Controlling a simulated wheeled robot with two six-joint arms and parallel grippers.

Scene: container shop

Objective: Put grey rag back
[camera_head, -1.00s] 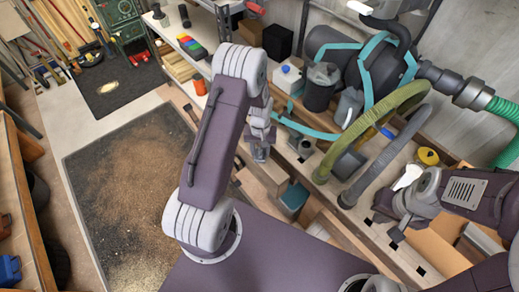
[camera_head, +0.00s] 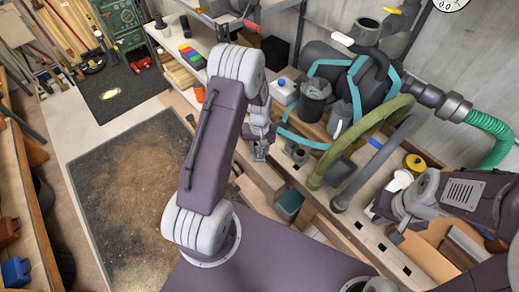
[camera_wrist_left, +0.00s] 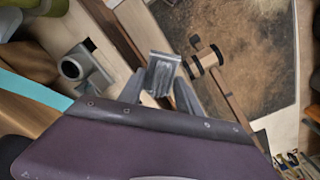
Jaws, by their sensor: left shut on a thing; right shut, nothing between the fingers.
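My left gripper (camera_head: 261,150) hangs below my forearm over the front edge of the workbench. In the left wrist view my left gripper (camera_wrist_left: 161,92) is shut on a small grey folded piece, which looks like the grey rag (camera_wrist_left: 164,70). The rag sticks out past the fingertips, clear of the bench. In the head view the rag is too small to tell from the fingers. My right gripper (camera_head: 397,237) is shut and empty above the right part of the bench.
The workbench (camera_head: 377,240) holds a green hose (camera_head: 365,138), a grey hose (camera_head: 372,165) and a yellow-topped round thing (camera_head: 414,162). A dusty dark mat (camera_head: 125,195) lies on the open floor at left.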

